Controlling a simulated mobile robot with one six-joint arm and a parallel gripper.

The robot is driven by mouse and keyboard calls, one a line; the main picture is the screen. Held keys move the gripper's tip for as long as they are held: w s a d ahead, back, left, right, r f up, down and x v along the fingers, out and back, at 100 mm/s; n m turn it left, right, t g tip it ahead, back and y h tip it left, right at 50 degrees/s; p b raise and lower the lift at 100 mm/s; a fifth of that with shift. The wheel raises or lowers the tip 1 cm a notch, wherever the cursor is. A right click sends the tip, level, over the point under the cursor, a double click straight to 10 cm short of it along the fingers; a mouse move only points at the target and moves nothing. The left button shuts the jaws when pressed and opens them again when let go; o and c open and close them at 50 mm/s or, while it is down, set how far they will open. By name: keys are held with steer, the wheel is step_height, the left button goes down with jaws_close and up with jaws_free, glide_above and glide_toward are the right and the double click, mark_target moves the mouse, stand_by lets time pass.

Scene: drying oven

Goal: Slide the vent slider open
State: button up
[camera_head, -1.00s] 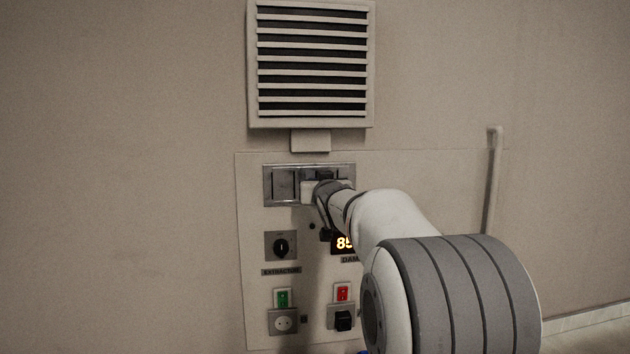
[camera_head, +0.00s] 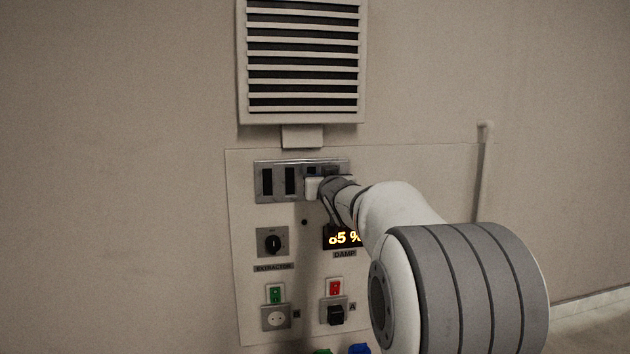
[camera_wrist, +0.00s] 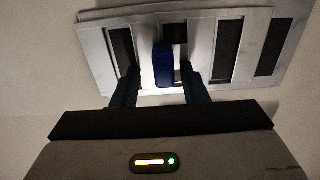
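The vent slider is a grey framed plate (camera_head: 278,181) at the top of the wall panel, with upright dark slots showing at its left. Its right part is hidden behind my gripper (camera_head: 318,187). In the wrist view the slider plate (camera_wrist: 204,50) shows several dark open slots and a blue knob (camera_wrist: 163,66). My gripper (camera_wrist: 160,88) has its two dark fingers apart, one on each side of the knob. A gap shows on the left of the knob; the other finger is closer, and I cannot tell whether it touches.
A louvred grille (camera_head: 302,60) is above the slider, with a small tab under it. Below are a rotary knob (camera_head: 273,243), a lit damp display (camera_head: 344,238), a green switch (camera_head: 275,295), a red switch (camera_head: 335,288) and sockets. A pipe (camera_head: 483,175) runs down the wall at right.

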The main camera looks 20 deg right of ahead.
steer(key=s+a+b, duration=0.1)
steer(key=s, duration=0.6)
steer(key=shift+s+b, duration=0.3)
steer(key=shift+s, duration=0.1)
steer(key=s+a+f+g+b, duration=0.1)
steer(key=s+a+f+g, duration=0.3)
steer(key=s+f, duration=0.6)
steer(key=s+a+f+n+g+y+b, duration=0.1)
steer(key=s+a+f+g, duration=0.3)
steer(key=s+f, duration=0.7)
steer(key=s+a+f+g+y+b, duration=0.1)
steer(key=s+a+f+g, duration=0.4)
steer(key=s+f, duration=0.6)
steer(key=shift+s+n+g, duration=0.3)
steer(key=shift+s+g, duration=0.4)
steer(key=shift+s, duration=0.25)
steer(key=shift+c, duration=0.4)
stand_by(0.4)
